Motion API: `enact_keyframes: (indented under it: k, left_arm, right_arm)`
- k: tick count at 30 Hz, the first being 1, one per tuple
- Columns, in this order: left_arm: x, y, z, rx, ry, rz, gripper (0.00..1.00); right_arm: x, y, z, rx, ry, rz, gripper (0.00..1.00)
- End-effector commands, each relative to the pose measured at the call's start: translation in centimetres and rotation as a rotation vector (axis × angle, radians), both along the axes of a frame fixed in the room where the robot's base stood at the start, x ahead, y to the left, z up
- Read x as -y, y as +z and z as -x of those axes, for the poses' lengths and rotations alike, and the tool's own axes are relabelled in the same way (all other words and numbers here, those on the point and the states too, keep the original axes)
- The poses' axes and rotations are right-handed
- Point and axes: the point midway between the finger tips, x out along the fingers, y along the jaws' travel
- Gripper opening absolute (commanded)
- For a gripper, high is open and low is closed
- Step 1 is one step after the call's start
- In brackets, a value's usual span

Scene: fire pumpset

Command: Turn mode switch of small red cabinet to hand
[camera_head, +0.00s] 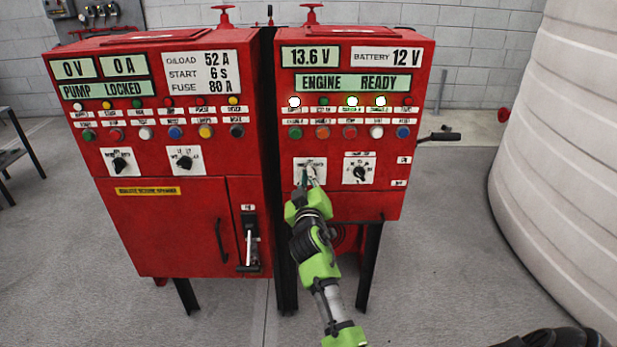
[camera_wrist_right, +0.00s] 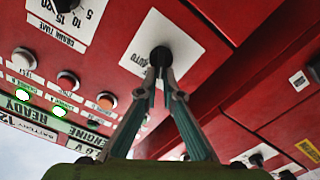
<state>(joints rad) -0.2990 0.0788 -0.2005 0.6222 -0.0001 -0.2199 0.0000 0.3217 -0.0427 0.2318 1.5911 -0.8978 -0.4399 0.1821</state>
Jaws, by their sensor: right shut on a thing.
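The small red cabinet (camera_head: 418,120) stands at the right of a larger one in the head view. Its mode switch is a black knob on a white plate (camera_head: 300,163), mostly hidden by my gripper in that view. My right gripper (camera_head: 311,182) reaches up to it from below. In the right wrist view the black mode switch knob (camera_wrist_right: 161,56) sits on its white plate (camera_wrist_right: 185,42), with the word AUTO beside it. The fingers of my right gripper (camera_wrist_right: 161,76) are closed on the knob. My left gripper does not show.
The larger red cabinet (camera_head: 150,230) stands close on the left. A second selector (camera_head: 361,171) lies right of the mode switch, with rows of buttons and lamps above. A black handle (camera_head: 440,136) sticks out at right. A large white tank (camera_head: 560,130) stands further right.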

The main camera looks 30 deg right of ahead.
Motion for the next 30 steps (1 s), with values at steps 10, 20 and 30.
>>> enact_keyframes:
  k: [10,20,30]
  left_arm:
    - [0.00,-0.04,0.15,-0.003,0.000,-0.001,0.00]
    - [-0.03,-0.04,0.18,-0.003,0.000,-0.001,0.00]
    - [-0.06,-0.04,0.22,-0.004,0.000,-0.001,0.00]
  right_arm:
    - [-0.12,-0.25,-0.14,-0.103,-0.002,0.167,0.00]
    - [-0.15,-0.30,-0.15,-0.134,-0.002,0.216,0.00]
    - [-0.13,-0.29,-0.15,-0.134,-0.003,0.218,0.00]
